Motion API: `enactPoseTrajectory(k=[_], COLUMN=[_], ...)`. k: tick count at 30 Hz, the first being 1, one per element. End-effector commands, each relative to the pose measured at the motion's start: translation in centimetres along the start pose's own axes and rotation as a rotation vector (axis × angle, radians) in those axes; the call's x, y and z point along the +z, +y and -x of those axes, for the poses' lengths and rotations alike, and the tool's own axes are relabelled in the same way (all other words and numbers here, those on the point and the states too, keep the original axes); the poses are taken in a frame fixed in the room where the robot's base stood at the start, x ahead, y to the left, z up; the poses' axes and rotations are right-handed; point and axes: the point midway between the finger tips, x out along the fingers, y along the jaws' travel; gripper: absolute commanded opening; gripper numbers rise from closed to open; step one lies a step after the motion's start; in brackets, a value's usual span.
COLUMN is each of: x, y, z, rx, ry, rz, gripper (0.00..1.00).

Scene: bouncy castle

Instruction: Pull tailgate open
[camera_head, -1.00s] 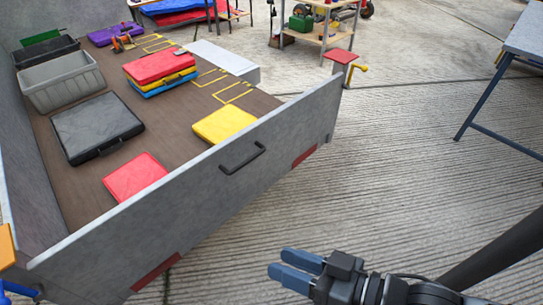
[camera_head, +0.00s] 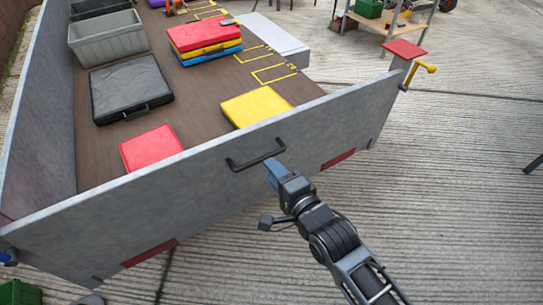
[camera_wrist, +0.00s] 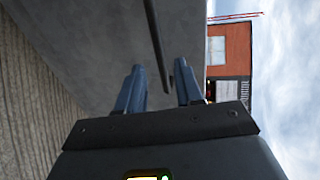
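The tailgate (camera_head: 200,185) is a long grey panel across the near end of the trailer, standing upright. Its dark bar handle (camera_head: 256,160) is on the outer face near the top edge. My gripper (camera_head: 272,168) is at the right end of the handle, close to the panel. In the wrist view, my gripper's two blue fingers (camera_wrist: 159,66) are apart. The handle (camera_wrist: 156,40) shows there as a dark bar running down into the gap between them. I cannot tell whether a finger touches the handle.
The trailer bed (camera_head: 205,110) holds a red case (camera_head: 150,148), a yellow case (camera_head: 256,106), a black case (camera_head: 130,88), a stack of cases (camera_head: 205,42) and a grey crate (camera_head: 108,38). A post with a red top (camera_head: 404,50) and yellow crank (camera_head: 428,67) stands right.

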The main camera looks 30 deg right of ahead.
Motion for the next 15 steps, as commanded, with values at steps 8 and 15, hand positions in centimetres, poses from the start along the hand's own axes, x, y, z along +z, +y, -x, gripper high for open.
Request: enactPoseTrajectory(k=[8, 15], x=[0.1, 0.0], y=[-0.1, 0.0], z=[-4.3, -6.2], rx=[-0.001, 0.0], ry=[-0.001, 0.0], rz=[0.001, 0.003], gripper=[0.36, 0.36])
